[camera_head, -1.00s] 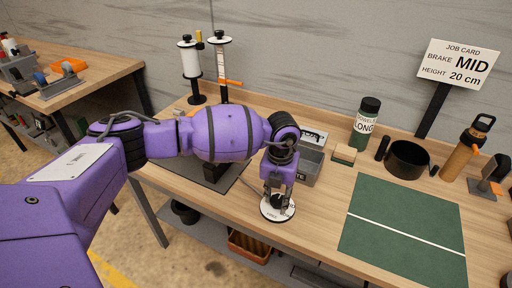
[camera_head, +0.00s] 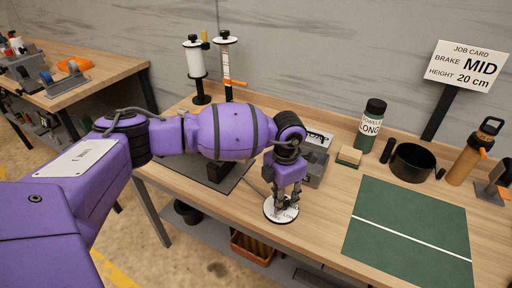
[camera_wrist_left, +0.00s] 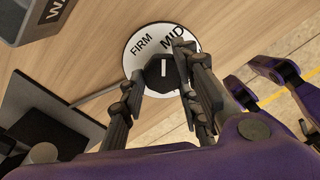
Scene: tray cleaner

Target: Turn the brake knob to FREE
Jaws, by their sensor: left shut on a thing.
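The brake knob is a black knob (camera_wrist_left: 160,75) with a white pointer line, on a round white dial (camera_wrist_left: 137,45). In the left wrist view, FIRM and MID are printed on the dial, and the pointer line aims roughly at the gap between them. The rest of the lettering is hidden. In the head view the dial (camera_head: 270,212) lies at the bench's front edge, and its lettering is too small to read surely. My left gripper (camera_head: 286,207) reaches down over it. Its fingers (camera_wrist_left: 162,84) are shut on the knob from both sides. My right gripper is not identifiable.
A grey bin (camera_head: 316,168) stands close behind the gripper. A green mat (camera_head: 400,205) with a white line lies to the right. A black pot (camera_head: 411,164), a bottle (camera_head: 369,128) and a job card reading MID (camera_head: 464,66) are farther back.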

